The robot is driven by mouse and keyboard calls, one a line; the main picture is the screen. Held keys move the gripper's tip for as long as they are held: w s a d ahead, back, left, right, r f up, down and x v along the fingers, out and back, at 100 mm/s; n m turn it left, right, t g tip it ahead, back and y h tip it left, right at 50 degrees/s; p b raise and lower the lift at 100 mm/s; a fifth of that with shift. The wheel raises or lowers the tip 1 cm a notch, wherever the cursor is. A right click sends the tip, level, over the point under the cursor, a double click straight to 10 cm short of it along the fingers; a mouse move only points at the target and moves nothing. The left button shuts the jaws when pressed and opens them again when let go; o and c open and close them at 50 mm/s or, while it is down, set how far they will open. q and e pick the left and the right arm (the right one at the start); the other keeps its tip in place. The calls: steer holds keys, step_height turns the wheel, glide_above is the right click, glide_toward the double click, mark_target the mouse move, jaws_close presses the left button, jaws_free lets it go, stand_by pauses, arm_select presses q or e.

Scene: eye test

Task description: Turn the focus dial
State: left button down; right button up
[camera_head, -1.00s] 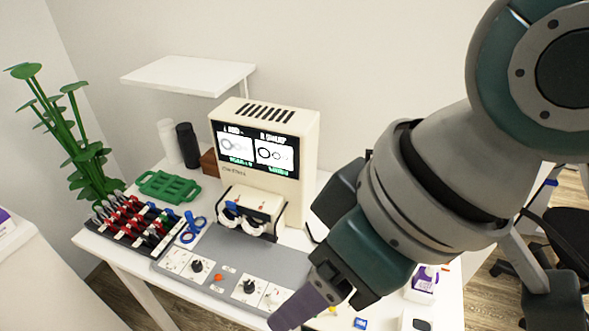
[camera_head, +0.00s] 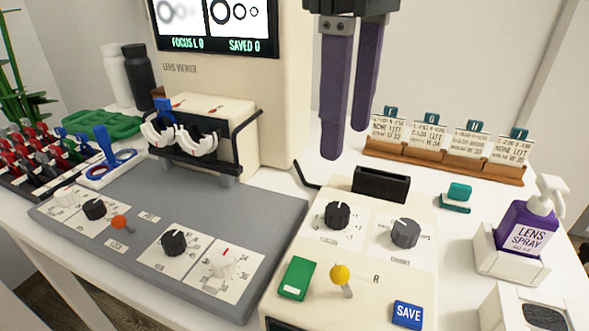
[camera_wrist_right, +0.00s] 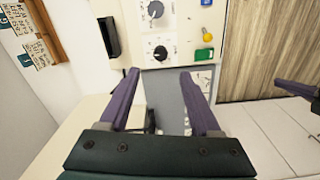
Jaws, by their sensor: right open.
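My right gripper (camera_head: 346,142) hangs open and empty, with two purple fingers pointing down, left of the card rack. In the right wrist view its fingers (camera_wrist_right: 160,74) are apart. A black dial (camera_head: 337,214) and a grey dial (camera_head: 405,233) sit on the cream console; both show in the right wrist view, the black one (camera_wrist_right: 160,53) just beyond the fingertips, untouched. The grey panel carries more dials: black ones (camera_head: 94,208) (camera_head: 173,243) and a white one (camera_head: 223,262). I cannot read which is focus. The screen (camera_head: 213,27) reads "FOCUS L 0". A purple finger, apparently my left gripper's (camera_wrist_right: 300,90), shows at the right wrist view's edge.
The console holds a yellow-knobbed lever (camera_head: 340,276), a green button (camera_head: 297,278), a blue SAVE button (camera_head: 407,314) and a black slot (camera_head: 381,184). The card rack (camera_head: 440,160) and spray bottle (camera_head: 527,225) stand right. The lens viewer (camera_head: 205,75) stands behind the grey panel (camera_head: 140,215).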

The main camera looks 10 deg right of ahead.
mark_target(338, 209)
step_height(338, 209, down, 10)
steer(key=shift+r+b, duration=0.1)
steer(key=shift+b, duration=0.95)
steer(key=shift+c, duration=0.3)
jaws_close()
